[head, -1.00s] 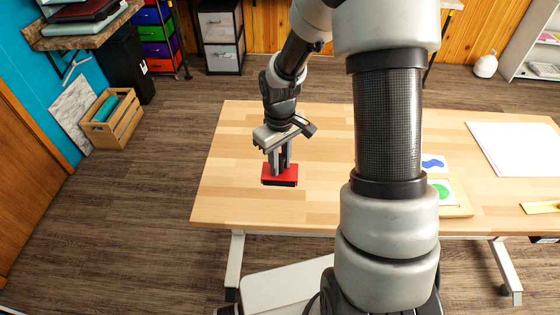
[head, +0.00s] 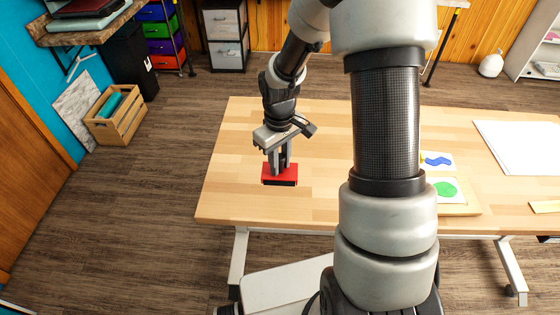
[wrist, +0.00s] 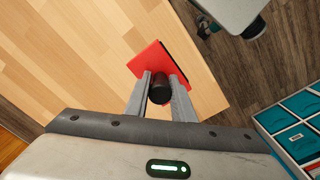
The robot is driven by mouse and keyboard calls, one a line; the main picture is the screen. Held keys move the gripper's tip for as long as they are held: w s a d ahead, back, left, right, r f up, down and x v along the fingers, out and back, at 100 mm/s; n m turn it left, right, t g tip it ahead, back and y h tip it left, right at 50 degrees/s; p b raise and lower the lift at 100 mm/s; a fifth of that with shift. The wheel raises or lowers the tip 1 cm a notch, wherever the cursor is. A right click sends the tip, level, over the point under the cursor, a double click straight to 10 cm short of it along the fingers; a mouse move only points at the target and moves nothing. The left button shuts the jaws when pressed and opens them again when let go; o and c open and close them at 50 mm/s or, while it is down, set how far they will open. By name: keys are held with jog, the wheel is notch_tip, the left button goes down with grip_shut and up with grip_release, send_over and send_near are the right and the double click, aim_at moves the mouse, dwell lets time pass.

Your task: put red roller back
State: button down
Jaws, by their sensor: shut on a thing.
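The red roller (head: 287,168) looks like a red block with a dark lower front edge in the head view. In the wrist view its flat red part (wrist: 153,58) lies beyond a black handle (wrist: 160,90). My gripper (head: 281,160) points down over the left part of the wooden table (head: 235,190) and is shut on the roller. In the wrist view its two grey fingers (wrist: 160,85) stand on either side of the black handle. I cannot tell whether the roller touches the tabletop.
Cards with a blue shape (head: 438,160) and a green shape (head: 446,189) lie right of my arm. A white sheet (head: 520,148) lies farther right. A wooden crate (head: 118,128) stands on the floor at left. The tabletop around the gripper is clear.

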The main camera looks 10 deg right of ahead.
jog(key=shift+f+b, duration=1.9)
jog(key=shift+f, duration=0.9)
jog(key=shift+f, duration=0.1)
jog(key=shift+f+b, duration=0.4)
jog(key=shift+f, duration=0.1)
jog(key=shift+f+b, duration=0.55)
jog(key=shift+f, duration=0.05)
jog(key=shift+f+b, duration=0.45)
jog(key=shift+f, duration=0.2)
jog(key=shift+f, duration=0.15)
